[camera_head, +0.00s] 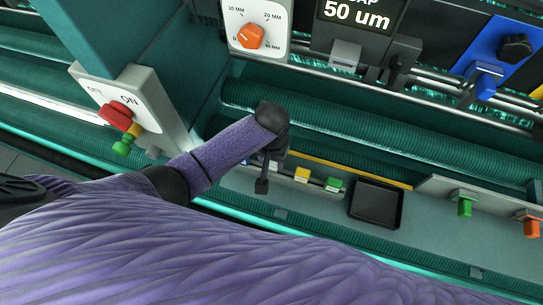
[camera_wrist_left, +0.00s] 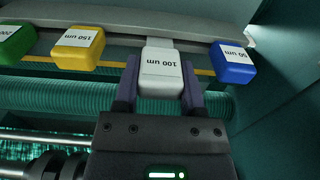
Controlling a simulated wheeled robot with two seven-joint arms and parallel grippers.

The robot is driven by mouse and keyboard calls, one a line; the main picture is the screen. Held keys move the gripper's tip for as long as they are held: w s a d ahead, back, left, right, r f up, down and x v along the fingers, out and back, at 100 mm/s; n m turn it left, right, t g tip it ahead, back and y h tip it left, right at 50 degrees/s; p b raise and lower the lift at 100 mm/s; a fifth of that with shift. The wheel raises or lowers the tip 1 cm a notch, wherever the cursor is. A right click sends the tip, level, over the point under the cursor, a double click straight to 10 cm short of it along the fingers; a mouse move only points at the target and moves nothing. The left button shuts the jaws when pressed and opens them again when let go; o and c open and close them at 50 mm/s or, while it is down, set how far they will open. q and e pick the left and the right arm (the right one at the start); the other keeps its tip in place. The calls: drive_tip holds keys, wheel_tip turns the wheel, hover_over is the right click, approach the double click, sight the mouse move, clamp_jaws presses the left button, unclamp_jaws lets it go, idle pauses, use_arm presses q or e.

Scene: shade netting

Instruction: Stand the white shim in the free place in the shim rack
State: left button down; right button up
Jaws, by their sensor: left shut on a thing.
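My left gripper (camera_head: 262,186) reaches down over the ledge from the left in the head view. In the left wrist view my left gripper (camera_wrist_left: 159,78) is shut on the white shim (camera_wrist_left: 161,72), with one finger on each side. The shim's label reads 100 um and appears upside down. It lines up between the yellow shim (camera_wrist_left: 78,47) and the blue shim (camera_wrist_left: 232,62) at the shim rack (camera_wrist_left: 200,46). Its pale tab overlaps the rack edge; I cannot tell if it is seated. In the head view the gripper mostly hides it. My right gripper is out of view.
A green shim (camera_wrist_left: 14,43) stands beyond the yellow one. A black tray (camera_head: 377,204) lies right of the rack. Further right are a green clip (camera_head: 465,206) and an orange clip (camera_head: 531,227). A red switch (camera_head: 116,115) is at the left, a ribbed teal roller (camera_head: 390,133) behind.

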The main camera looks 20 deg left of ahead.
use_arm(q)
drive_tip(key=shift+f+b, duration=0.35)
drive_tip(key=shift+f, duration=0.2)
drive_tip(key=shift+f, duration=0.2)
drive_tip(key=shift+f+b, duration=0.4)
drive_tip(key=shift+f, duration=0.1)
drive_tip(key=shift+f, duration=0.1)
drive_tip(key=shift+c, duration=0.5)
unclamp_jaws()
wheel_tip(320, 180, up, 10)
drive_tip(key=shift+p, duration=0.7)
